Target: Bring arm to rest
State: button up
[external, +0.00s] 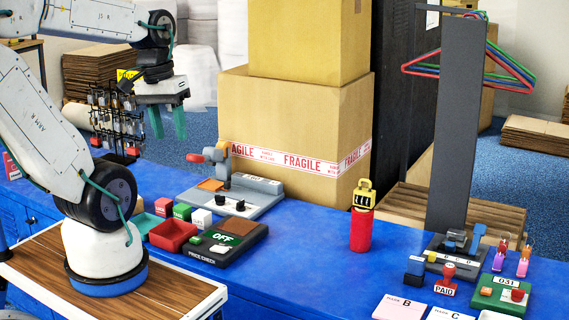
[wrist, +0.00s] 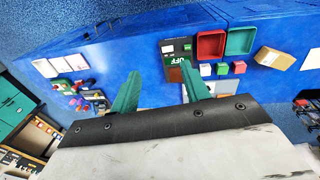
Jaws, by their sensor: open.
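My gripper (external: 167,122) hangs from the raised arm at the upper left of the external view, pointing down. Its two green fingers are apart with nothing between them. In the wrist view the gripper (wrist: 158,92) shows the same spread fingers above the blue bench. It is well above the bench top and touches nothing there. My arm's base stands on a wood-topped cart at the lower left of the external view.
The blue bench (external: 300,255) carries a red tray (external: 172,236), a price check device (external: 222,240), a red cylinder (external: 361,230) and stamps (external: 447,277). Stacked cartons (external: 290,120) stand behind. A dark post (external: 457,130) with hangers rises at the right. Bare bench lies around the red cylinder.

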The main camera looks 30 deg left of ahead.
jog(key=shift+s+a+r+m+t+y, duration=0.15)
jog(key=shift+s+a+y, duration=0.25)
jog(key=shift+a, duration=0.2)
jog(key=shift+s+a+m+t+y, duration=0.15)
jog(key=shift+s+a+y, duration=0.2)
jog(key=shift+a, duration=0.25)
